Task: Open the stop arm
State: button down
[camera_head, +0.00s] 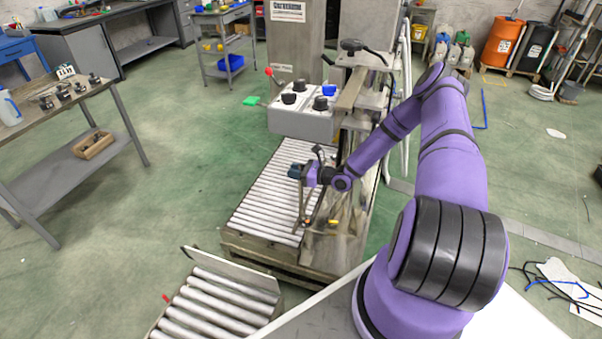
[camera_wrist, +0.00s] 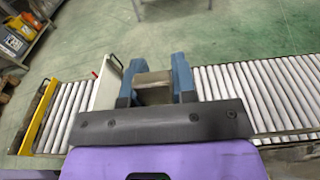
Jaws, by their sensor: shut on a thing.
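My gripper (camera_head: 302,173) is above the near right part of the roller conveyor, beside the machine frame. In the wrist view my gripper (camera_wrist: 155,85) has its two blue fingers closed on a grey-brown metal piece (camera_wrist: 153,90), which looks like the end of the stop arm. In the head view a thin metal bar (camera_head: 301,208) stands upright under my gripper, at the right edge of the rollers. Its lower end is small and hard to make out. The fingers hide the sides of the held piece.
The roller conveyor (camera_head: 262,195) runs under the machine's grey control box (camera_head: 301,124). A second roller section (camera_head: 215,308) with a pale upright plate (camera_head: 232,270) is nearer. A workbench (camera_head: 45,115) stands left. Green floor between is clear.

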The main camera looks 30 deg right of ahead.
jog(key=shift+w+a+f+g+h, duration=0.2)
jog(key=shift+w+a+g+h, duration=0.15)
jog(key=shift+w+a, duration=0.45)
jog(key=shift+w+d, duration=0.1)
jog(key=shift+d, duration=0.05)
jog(key=c, duration=0.9)
grip_release()
jog(key=v, duration=1)
jog(key=shift+s+d+r, duration=0.1)
jog(key=shift+s+d, duration=0.15)
jog(key=shift+s, duration=0.05)
